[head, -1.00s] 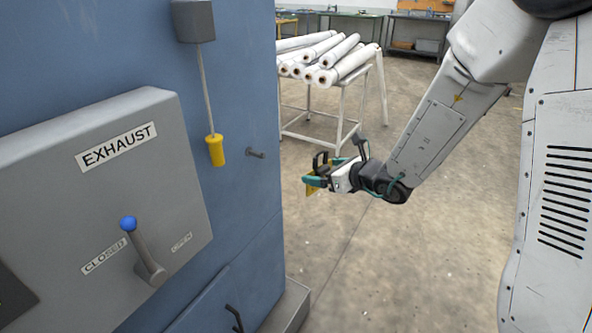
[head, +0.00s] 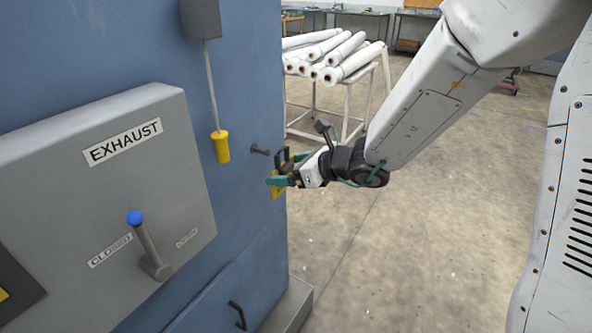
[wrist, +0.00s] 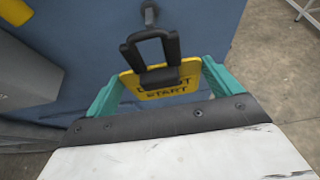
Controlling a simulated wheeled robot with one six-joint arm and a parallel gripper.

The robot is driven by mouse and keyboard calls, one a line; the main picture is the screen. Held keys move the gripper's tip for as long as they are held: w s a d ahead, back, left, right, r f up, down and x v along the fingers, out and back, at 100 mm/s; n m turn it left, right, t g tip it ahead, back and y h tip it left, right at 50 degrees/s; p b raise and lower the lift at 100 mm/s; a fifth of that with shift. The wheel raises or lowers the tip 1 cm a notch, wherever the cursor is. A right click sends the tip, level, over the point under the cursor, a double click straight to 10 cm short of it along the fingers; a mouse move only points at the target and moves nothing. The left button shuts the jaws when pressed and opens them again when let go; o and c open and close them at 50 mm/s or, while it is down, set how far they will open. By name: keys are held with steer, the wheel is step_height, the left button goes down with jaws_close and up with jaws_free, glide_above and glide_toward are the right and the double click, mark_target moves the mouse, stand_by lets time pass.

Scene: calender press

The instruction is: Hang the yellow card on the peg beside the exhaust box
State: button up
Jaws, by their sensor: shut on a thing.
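The yellow card (wrist: 163,82) has dark lettering and a black loop handle (wrist: 150,48) at its top. My gripper (head: 277,180) is shut on the card, which also shows as a small yellow patch in the head view (head: 276,190). The peg (head: 260,150) sticks out of the blue machine wall, right of the grey exhaust box (head: 190,180). In the head view the gripper is just right of and below the peg. In the wrist view the peg (wrist: 149,14) appears just beyond the loop's top; I cannot tell whether they touch.
A yellow pull handle (head: 221,146) hangs on a cord left of the peg. The exhaust lever (head: 148,245) with a blue knob leans toward CLOSED. A rack of white rolls (head: 335,60) stands behind. The floor (head: 420,230) to the right is clear.

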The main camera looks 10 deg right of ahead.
mark_target(255, 166)
steer(key=shift+r+x, duration=0.2)
steer(key=shift+x, duration=0.9)
steer(key=shift+r+x, duration=0.2)
steer(key=shift+x, duration=0.9)
steer(key=shift+r+x, duration=0.2)
steer(key=shift+x, duration=0.9)
steer(key=shift+w+a, duration=0.2)
steer(key=shift+a, duration=0.05)
